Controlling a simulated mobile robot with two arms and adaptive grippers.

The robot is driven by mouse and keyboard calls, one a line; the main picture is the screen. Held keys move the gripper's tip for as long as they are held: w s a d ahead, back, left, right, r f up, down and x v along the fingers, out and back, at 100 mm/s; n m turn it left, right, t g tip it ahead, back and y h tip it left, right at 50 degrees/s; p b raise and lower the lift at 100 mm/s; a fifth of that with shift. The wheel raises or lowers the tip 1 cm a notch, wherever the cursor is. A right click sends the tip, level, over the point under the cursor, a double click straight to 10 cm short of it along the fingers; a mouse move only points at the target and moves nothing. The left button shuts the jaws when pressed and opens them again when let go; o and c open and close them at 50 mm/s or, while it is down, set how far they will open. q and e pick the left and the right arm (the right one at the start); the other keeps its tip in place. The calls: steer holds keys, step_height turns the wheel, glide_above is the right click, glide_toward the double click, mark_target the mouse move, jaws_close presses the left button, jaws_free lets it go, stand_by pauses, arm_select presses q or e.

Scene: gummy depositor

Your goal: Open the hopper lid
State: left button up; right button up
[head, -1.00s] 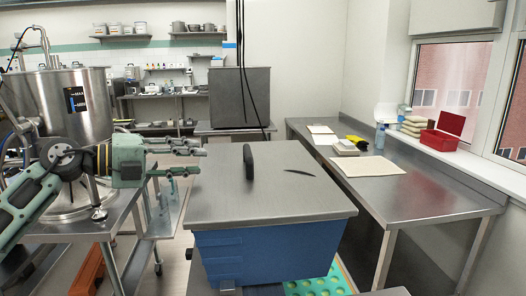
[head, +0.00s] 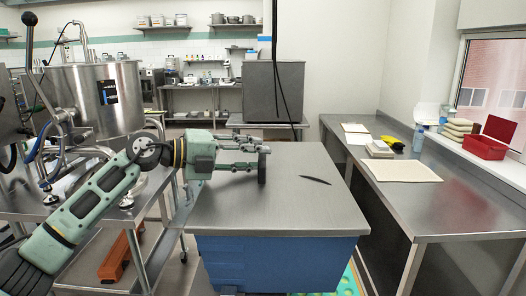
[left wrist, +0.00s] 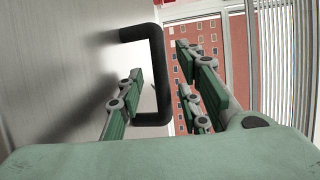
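The hopper lid (head: 285,205) is a flat grey metal cover lying closed on the blue hopper (head: 270,262). Its black handle (head: 262,165) stands upright near the left side of the lid. My left gripper (head: 245,157) is at the handle, just above the lid. In the left wrist view the open fingers (left wrist: 165,95) point toward the black handle (left wrist: 158,75). The handle's bar lies between the finger sets, with a gap visible on the right side. The handle does not look clamped. My right gripper is not in view.
A steel kettle (head: 95,98) stands on a table at the left. Black cables (head: 277,75) hang behind the lid. A green perforated mat (head: 348,280) lies below the hopper.

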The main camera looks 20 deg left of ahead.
mark_target(275, 164)
arm_select(q)
steer(key=shift+x, duration=1.5)
steer(key=shift+s, duration=0.1)
jaws_close()
